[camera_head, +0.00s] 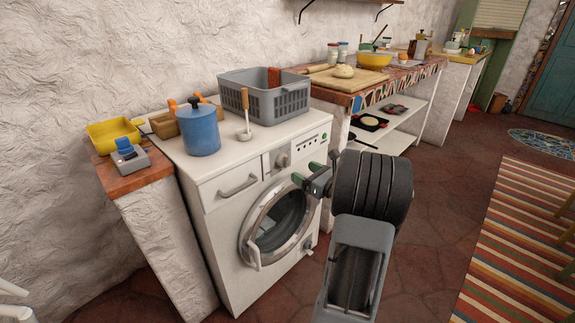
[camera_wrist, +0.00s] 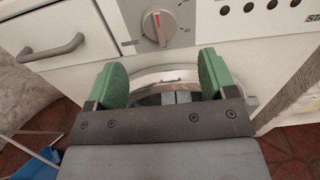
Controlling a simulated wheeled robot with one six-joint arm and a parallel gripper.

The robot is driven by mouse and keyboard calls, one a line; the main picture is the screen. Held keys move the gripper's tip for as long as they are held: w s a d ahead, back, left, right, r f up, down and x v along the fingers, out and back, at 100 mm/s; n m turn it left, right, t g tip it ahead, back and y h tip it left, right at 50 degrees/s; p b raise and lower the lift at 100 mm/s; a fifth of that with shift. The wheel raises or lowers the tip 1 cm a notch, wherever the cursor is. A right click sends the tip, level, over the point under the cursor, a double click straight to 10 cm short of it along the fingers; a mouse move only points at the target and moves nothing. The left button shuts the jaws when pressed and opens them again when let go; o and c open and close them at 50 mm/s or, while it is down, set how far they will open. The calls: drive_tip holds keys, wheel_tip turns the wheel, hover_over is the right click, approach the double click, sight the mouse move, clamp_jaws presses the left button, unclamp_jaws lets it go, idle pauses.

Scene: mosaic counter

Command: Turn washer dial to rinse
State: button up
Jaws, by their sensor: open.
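The white washer (camera_head: 215,225) stands against the wall with a round glass door below its control panel. Its grey dial (camera_head: 283,160) sits on the panel, right of the drawer handle. My gripper (camera_head: 314,180) is in front of the washer, to the right of and below the dial. Its green fingers (camera_wrist: 162,80) are spread apart, with nothing between them, and the dial is beyond them.
On the washer top are a blue pot (camera_head: 198,130), a grey crate (camera_head: 292,102) and a wooden-handled utensil (camera_head: 245,115). The drawer handle (camera_head: 238,186) and the door rim (camera_head: 246,238) stick out from the front. Open floor lies to the right, by the striped rug (camera_head: 520,240).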

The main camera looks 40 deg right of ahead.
sight(287, 163)
drive_tip(key=w, duration=0.2)
drive_tip(key=w+a, duration=0.1)
drive_tip(key=w, duration=0.5)
drive_tip(key=shift+w+a, duration=0.2)
drive_tip(key=shift+a, duration=0.05)
drive_tip(key=shift+c, duration=0.2)
